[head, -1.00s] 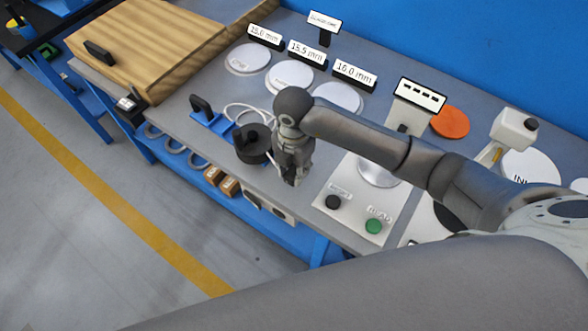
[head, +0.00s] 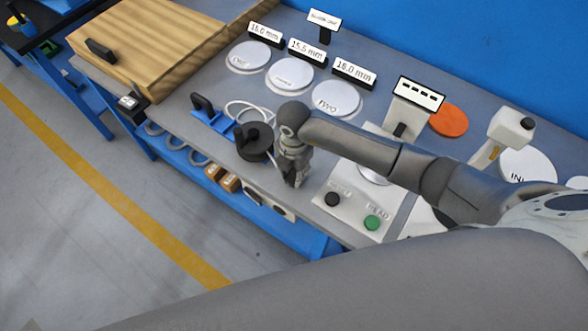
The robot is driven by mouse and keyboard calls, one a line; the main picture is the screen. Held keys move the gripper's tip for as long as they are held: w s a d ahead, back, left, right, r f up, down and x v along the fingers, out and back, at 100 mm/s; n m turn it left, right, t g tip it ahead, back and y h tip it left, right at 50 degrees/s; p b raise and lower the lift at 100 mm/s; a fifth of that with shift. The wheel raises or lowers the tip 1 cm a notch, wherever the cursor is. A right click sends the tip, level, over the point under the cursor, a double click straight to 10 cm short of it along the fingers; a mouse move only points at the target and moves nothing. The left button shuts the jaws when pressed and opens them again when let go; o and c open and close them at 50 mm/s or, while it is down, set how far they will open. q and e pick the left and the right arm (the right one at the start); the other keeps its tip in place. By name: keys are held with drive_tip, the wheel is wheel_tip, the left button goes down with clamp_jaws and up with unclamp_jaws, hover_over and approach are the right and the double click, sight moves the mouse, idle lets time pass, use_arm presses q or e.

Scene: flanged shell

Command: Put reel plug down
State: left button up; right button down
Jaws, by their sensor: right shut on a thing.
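My right gripper (head: 293,181) points down at the front edge of the grey bench, just left of the button panel. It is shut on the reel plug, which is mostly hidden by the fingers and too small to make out. The black cable reel (head: 254,143) stands on the bench left of the gripper, partly behind my wrist. A pale cable (head: 238,106) loops behind the reel, and a thin strand appears to run from the reel toward the gripper. My left gripper is not in view.
The button panel (head: 347,202) with black and green buttons is right of the gripper. White discs (head: 289,76) with size labels line the back. A blue holder (head: 212,122) stands left of the reel. A wooden board (head: 150,40) lies far left.

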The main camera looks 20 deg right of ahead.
sight(294, 174)
drive_tip(key=shift+f, duration=0.4)
drive_tip(key=c, duration=1.1)
unclamp_jaws()
drive_tip(key=shift+o, duration=0.2)
drive_tip(key=shift+r, duration=0.15)
drive_tip(key=shift+r, duration=0.25)
drive_tip(key=shift+r+p, duration=0.5)
drive_tip(key=shift+r, duration=0.05)
wheel_tip(294, 174, up, 12)
drive_tip(key=b, duration=0.3)
drive_tip(key=shift+f, duration=0.25)
